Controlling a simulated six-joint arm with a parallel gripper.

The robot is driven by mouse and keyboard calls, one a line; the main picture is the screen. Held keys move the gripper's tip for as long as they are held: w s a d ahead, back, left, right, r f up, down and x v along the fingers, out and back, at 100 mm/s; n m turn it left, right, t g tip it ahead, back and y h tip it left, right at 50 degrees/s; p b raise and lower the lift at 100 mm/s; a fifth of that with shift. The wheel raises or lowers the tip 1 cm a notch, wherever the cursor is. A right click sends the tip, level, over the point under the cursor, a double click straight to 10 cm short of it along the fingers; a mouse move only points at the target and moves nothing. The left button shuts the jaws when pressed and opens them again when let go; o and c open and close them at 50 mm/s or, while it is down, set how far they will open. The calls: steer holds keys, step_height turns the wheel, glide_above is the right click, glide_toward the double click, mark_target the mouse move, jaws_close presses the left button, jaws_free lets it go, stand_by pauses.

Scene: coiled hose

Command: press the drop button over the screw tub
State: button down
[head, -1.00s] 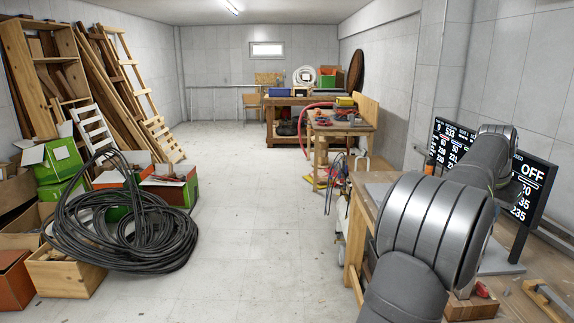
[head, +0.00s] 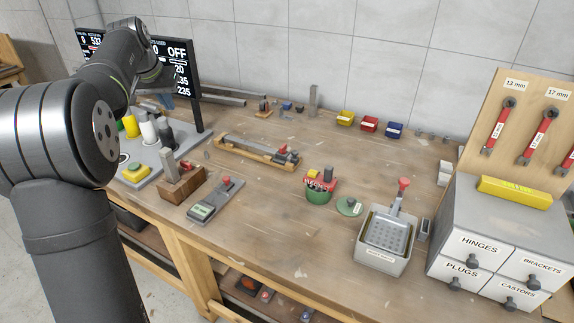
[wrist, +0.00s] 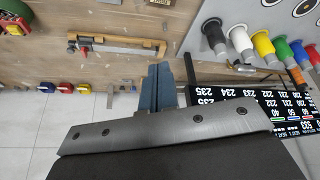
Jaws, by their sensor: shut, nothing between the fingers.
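The screw tub (head: 319,194) is a small green round container on the middle of the workbench. A red piece sits over its top, with a small yellow block (head: 312,174) and a dark upright cylinder (head: 328,174) on it; I cannot tell which part is the drop button. In the wrist view the tub (wrist: 15,14) is partly cut off at the top left corner. My gripper (wrist: 158,88) has blue fingers, closed together and empty, well away from the tub. In the head view the fingers (head: 167,101) are small and partly hidden, beside the dark screen at the left.
The screen (head: 187,85) stands close to my gripper. Coloured spools (wrist: 238,38) are at the right of the wrist view. A wooden-based tool (head: 255,153) lies between gripper and tub. A green lid (head: 349,206) and grey tray (head: 383,262) lie right of the tub.

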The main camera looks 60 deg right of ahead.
steer(key=s+d+f+g+h, duration=0.1)
steer(key=s+d+f, duration=0.2)
steer(key=s+d, duration=0.4)
steer(key=s+d+f+g+h, duration=0.25)
steer(key=s+d, duration=0.25)
steer(key=s, duration=0.4)
steer(key=g, duration=0.1)
glide_above(311, 174)
steer(key=shift+h, duration=0.45)
step_height(311, 174, down, 6)
steer(key=shift+w+r, duration=0.1)
steer(key=shift+r, duration=0.05)
steer(key=shift+f, duration=4.4)
steer(key=shift+f, duration=0.15)
steer(key=shift+f, duration=0.3)
